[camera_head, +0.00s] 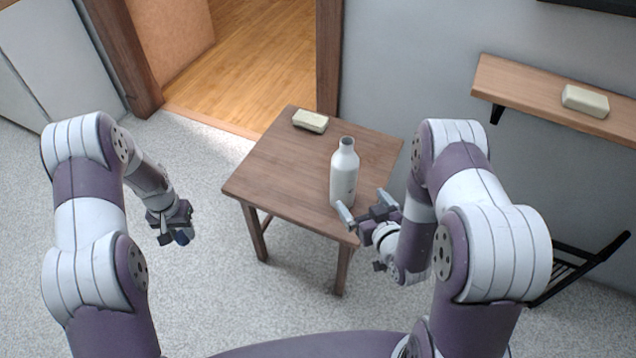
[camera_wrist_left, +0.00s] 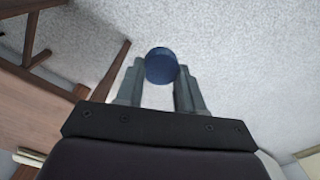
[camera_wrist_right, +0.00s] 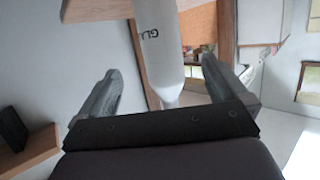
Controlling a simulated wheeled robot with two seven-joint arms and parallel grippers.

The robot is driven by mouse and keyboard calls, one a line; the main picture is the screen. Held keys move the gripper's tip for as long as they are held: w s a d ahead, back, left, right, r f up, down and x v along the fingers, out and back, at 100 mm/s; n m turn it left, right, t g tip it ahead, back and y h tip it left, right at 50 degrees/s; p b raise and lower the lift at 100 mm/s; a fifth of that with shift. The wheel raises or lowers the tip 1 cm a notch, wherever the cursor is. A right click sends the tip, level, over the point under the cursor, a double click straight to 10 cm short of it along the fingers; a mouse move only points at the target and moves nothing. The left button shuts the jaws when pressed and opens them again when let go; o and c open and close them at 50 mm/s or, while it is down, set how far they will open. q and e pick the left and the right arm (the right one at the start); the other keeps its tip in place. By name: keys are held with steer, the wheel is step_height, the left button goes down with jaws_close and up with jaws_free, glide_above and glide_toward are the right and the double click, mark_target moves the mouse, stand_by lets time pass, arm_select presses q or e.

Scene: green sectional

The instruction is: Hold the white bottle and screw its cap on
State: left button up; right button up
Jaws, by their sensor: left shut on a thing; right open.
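The white bottle (camera_head: 344,174) stands upright near the front right of the small wooden table, its open neck bare. My right gripper (camera_head: 364,208) is open beside the bottle's lower part at the table's front right edge. In the right wrist view the bottle (camera_wrist_right: 160,45) shows between the two spread fingers (camera_wrist_right: 165,85), and I cannot tell whether either touches it. My left gripper (camera_head: 180,226) is off to the left of the table, above the floor. In the left wrist view its fingers (camera_wrist_left: 160,80) are shut on a round dark blue cap (camera_wrist_left: 161,66).
The wooden table (camera_head: 275,165) also bears a pale soap-like block (camera_head: 310,121) at its back. A wall shelf (camera_head: 520,90) at right holds a similar block (camera_head: 585,101). A black rack (camera_head: 580,270) stands low at right. Floor between left gripper and table is clear.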

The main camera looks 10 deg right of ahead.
mark_target(348, 188)
arm_select(q)
steer(key=shift+f, duration=0.1)
steer(key=shift+f+b, duration=0.75)
arm_select(e)
steer(key=x, duration=0.6)
steer(key=shift+w+a+f, duration=0.1)
steer(key=shift+w, duration=0.25)
arm_select(q)
steer(key=shift+f+b, duration=0.85)
arm_select(e)
steer(key=x, duration=0.2)
steer(key=f+x, duration=0.1)
steer(key=x, duration=0.1)
steer(key=shift+a, duration=0.1)
steer(key=shift+w, duration=0.45)
steer(key=c, duration=1.3)
